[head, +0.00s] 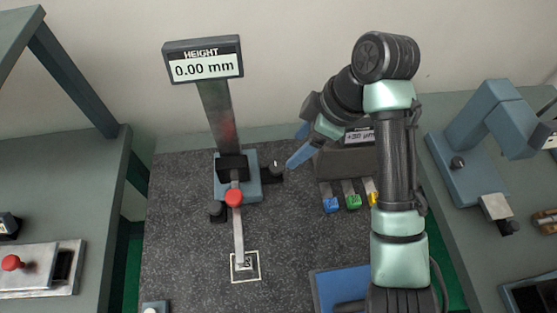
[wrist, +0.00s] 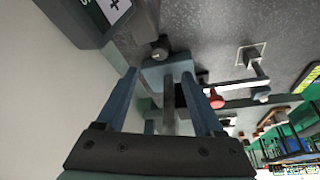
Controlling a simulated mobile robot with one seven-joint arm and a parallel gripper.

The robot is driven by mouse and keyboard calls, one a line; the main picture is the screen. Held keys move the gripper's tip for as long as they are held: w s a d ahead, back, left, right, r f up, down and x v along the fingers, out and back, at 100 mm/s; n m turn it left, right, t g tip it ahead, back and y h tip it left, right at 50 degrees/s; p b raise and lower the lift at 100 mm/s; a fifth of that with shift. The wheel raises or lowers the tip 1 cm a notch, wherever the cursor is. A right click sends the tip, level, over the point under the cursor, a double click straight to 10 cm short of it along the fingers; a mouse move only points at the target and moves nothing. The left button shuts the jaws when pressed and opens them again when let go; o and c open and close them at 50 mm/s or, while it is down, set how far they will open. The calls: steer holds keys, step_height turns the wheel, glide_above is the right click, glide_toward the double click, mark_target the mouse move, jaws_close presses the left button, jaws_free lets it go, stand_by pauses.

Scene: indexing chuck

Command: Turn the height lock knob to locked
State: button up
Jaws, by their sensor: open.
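The height gauge stands on a dark granite plate, with a blue-grey carriage (head: 247,187) on a steel column (head: 219,120). Its display (head: 203,62) reads HEIGHT 0.00 mm. A black knob with a pale mark (head: 276,168) sits at the carriage's right side; another dark knob (head: 217,209) sits at its lower left. I see no lock label on either. A red ball knob (head: 234,198) is in front. My gripper (head: 298,158) is open, just right of the pale-marked knob and apart from it. In the wrist view, the open fingers (wrist: 160,74) point toward the gauge, with nothing held.
A dark box with a small display (head: 359,137) and blue, green and yellow keys stands just right of my gripper. A blue pad (head: 340,287) lies at the front. Side benches carry a blue stand (head: 465,178) at right and a red-knobbed fixture (head: 40,270) at left.

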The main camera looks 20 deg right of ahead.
mark_target(277, 167)
steer(key=x, duration=0.9)
steer(key=shift+w+f, duration=0.15)
steer(key=shift+f, duration=0.25)
steer(key=shift+c, duration=0.3)
jaws_close()
